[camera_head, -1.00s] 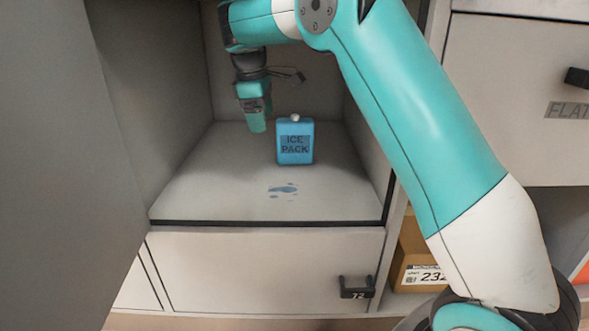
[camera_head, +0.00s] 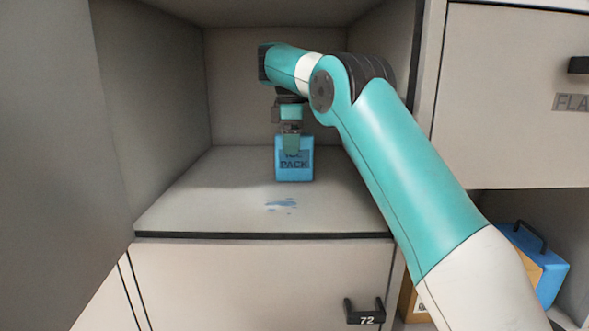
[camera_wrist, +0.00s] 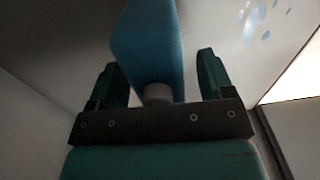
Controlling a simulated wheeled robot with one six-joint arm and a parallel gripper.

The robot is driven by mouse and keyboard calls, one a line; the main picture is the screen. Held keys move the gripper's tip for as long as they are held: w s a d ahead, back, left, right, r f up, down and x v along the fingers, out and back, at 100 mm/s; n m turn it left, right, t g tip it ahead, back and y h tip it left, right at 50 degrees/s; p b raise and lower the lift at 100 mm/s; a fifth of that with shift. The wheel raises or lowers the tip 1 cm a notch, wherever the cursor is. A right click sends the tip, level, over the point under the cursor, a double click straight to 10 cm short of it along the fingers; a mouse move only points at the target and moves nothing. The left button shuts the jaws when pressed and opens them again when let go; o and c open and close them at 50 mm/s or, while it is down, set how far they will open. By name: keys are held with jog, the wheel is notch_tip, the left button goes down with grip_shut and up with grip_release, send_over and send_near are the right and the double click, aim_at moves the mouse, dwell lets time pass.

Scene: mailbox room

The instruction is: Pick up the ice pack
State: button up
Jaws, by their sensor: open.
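The ice pack (camera_head: 294,172) is a blue upright block with dark lettering, standing on the floor of an open compartment (camera_head: 190,208). My gripper (camera_head: 291,147) is over its top, and one finger hides part of the lettering in the head view. In the wrist view the blue ice pack (camera_wrist: 148,42) and its grey cap (camera_wrist: 158,93) lie between the two spread fingers of my gripper (camera_wrist: 160,80). A gap shows on each side of the ice pack, so the fingers are open around it.
Pale blue wet spots (camera_head: 281,205) mark the compartment floor in front of the ice pack. A grey door (camera_head: 60,150) stands open at the left. Below is a drawer with a black handle numbered 72 (camera_head: 365,312). A blue case (camera_head: 545,275) sits on a lower right shelf.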

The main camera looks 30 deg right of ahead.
jog(key=shift+f, duration=0.15)
jog(key=c, duration=1.2)
